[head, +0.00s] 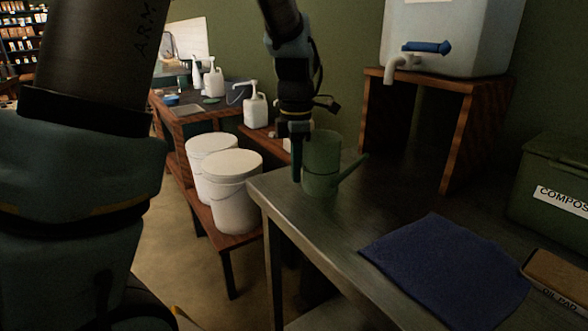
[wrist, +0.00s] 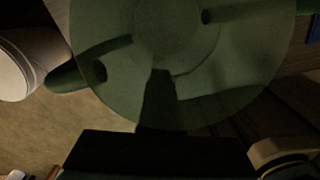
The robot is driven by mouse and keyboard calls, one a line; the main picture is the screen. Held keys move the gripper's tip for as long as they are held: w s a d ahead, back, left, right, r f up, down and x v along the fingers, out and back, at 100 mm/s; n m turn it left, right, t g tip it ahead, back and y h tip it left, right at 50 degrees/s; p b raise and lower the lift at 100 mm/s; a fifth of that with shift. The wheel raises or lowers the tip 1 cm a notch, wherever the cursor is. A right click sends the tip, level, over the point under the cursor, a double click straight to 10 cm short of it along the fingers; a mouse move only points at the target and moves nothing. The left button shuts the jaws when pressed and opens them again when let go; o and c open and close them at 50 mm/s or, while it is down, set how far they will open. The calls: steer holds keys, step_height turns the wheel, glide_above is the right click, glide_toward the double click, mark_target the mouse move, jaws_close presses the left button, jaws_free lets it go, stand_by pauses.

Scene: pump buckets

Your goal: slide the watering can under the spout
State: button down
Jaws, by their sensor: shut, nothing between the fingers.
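The green watering can (head: 322,165) stands upright near the left end of the metal bench, its own spout pointing right. The wrist view looks down on the can (wrist: 165,35), with its round body filling much of the picture. The grey tap spout (head: 389,75) with a blue lever juts from a white water tank (head: 455,35), to the right of and behind the can. My gripper (head: 297,172) is shut and empty, pointing down close beside the can's left side. Its dark fingers also show in the wrist view (wrist: 159,90). I cannot tell whether they touch the can.
The tank sits on a wooden stand (head: 455,130) with an open space beneath. A blue cloth (head: 445,270) lies on the metal bench (head: 345,225). A green compost bin (head: 555,180) is at right. White buckets (head: 233,190) stand on a low wooden bench at left.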

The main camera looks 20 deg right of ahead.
steer(key=shift+d+r+p, duration=0.1)
steer(key=shift+d+p, duration=0.2)
steer(key=shift+d, duration=0.05)
steer(key=d+p, duration=0.2)
steer(key=d, duration=0.2)
steer(key=d+p, duration=0.2)
steer(key=d, duration=0.2)
steer(key=s+d+p, duration=0.1)
steer(key=d+p, duration=0.1)
steer(key=d, duration=0.3)
steer(key=shift+p, duration=0.35)
steer(key=shift+d, duration=0.3)
steer(key=shift+s, duration=0.1)
